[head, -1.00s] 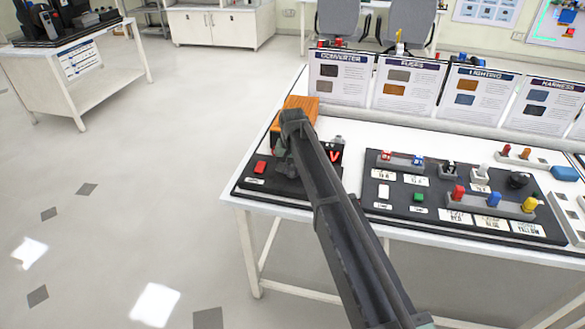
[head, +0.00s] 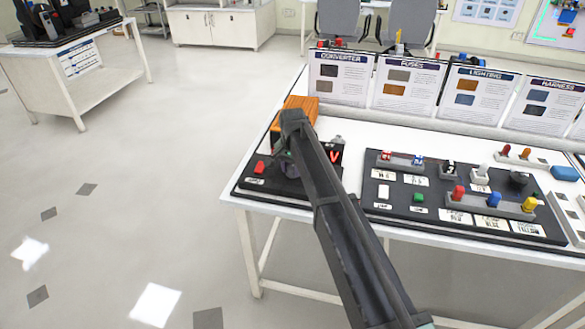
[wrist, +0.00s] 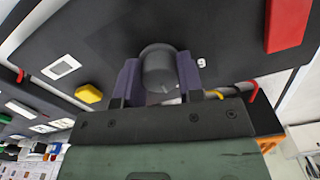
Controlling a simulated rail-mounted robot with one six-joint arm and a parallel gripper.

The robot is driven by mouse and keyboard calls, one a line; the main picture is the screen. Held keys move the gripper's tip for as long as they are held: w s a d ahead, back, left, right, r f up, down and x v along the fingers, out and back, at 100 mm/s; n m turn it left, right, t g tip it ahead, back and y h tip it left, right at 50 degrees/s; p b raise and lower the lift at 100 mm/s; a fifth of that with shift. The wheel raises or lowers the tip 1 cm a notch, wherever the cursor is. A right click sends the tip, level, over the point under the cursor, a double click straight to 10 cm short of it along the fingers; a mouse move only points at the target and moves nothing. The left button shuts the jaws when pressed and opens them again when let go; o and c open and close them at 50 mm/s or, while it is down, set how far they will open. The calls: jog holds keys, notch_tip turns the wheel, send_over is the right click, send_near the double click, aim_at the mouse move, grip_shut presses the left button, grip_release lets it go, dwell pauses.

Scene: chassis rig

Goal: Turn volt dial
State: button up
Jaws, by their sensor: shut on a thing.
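The volt dial, a round dark grey knob (wrist: 158,66), stands on the black panel in the wrist view. My gripper (wrist: 157,78) has one dark purple finger on each side of it and is shut on it. A small white mark, which looks like a "9", shows on the panel to the right of the dial. In the head view my gripper (head: 287,166) is over the left black panel (head: 272,189), in front of the orange block. My arm hides most of the dial there.
A red block (head: 260,167) sits left of my gripper; it also shows in the wrist view (wrist: 287,25). The orange finned block (head: 300,104) stands behind. A red "V" display (head: 334,156) is close to the right of my arm. The right panel (head: 400,205) holds several switches and plugs.

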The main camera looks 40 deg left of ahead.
aim_at(292, 167)
jog(key=o, duration=0.9)
notch_tip(292, 167, up, 11)
jog(key=p, duration=1)
jog(key=shift+f+p, duration=0.1)
jog(key=shift+p, duration=0.3)
